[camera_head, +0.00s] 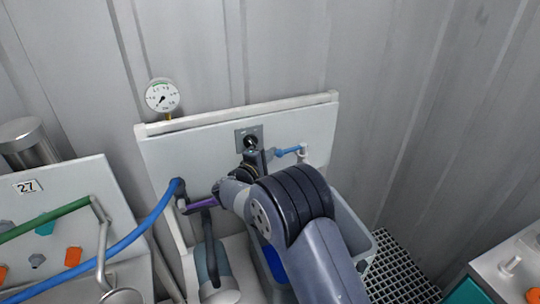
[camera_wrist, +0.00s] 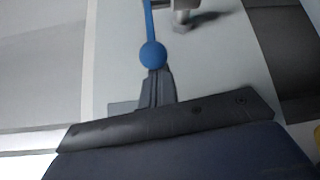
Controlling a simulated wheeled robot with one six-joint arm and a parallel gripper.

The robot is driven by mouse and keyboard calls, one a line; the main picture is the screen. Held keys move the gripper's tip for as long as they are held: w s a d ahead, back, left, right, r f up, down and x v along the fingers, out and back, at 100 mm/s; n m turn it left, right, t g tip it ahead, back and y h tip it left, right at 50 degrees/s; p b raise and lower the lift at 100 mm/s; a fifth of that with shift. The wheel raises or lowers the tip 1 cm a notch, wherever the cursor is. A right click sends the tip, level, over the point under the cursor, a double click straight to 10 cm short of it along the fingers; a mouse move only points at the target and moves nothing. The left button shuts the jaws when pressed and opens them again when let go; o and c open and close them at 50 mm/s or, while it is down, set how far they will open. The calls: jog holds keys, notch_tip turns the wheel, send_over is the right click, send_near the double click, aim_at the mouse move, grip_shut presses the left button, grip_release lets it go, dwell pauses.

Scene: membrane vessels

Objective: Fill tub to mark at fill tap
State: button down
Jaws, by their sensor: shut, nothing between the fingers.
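The fill tap's blue lever (camera_head: 288,151) sticks out to the left from a small metal tap on the white panel. In the wrist view the lever's blue ball end (camera_wrist: 153,55) is right at the tips of my gripper (camera_wrist: 158,76), and the metal tap body (camera_wrist: 182,14) is above it. My gripper is shut with nothing between its fingers; I cannot tell whether it touches the ball. A grey tub (camera_head: 354,223) stands below the tap, partly hidden by my arm. Something blue (camera_head: 273,264) shows inside it; the mark and any water level are not visible.
The white panel (camera_head: 168,150) carries a dark knob on a plate (camera_head: 249,139) just above my gripper. A pressure gauge (camera_head: 162,96) is at upper left. A floor grating (camera_head: 395,270) lies right of the tub.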

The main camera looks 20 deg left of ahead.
jog(key=shift+s+d+f+y+b, duration=0.1)
jog(key=shift+s+d+y+b, duration=0.15)
jog(key=shift+b, duration=0.55)
jog(key=s+d+n+y+b, duration=0.3)
jog(key=d+n+y+b, duration=0.1)
jog(key=b, duration=1.3)
jog(key=shift+s+d+t+y, duration=0.3)
jog(key=shift+d+y, duration=0.2)
jog(key=shift+y, duration=0.35)
jog(key=shift+b, duration=0.3)
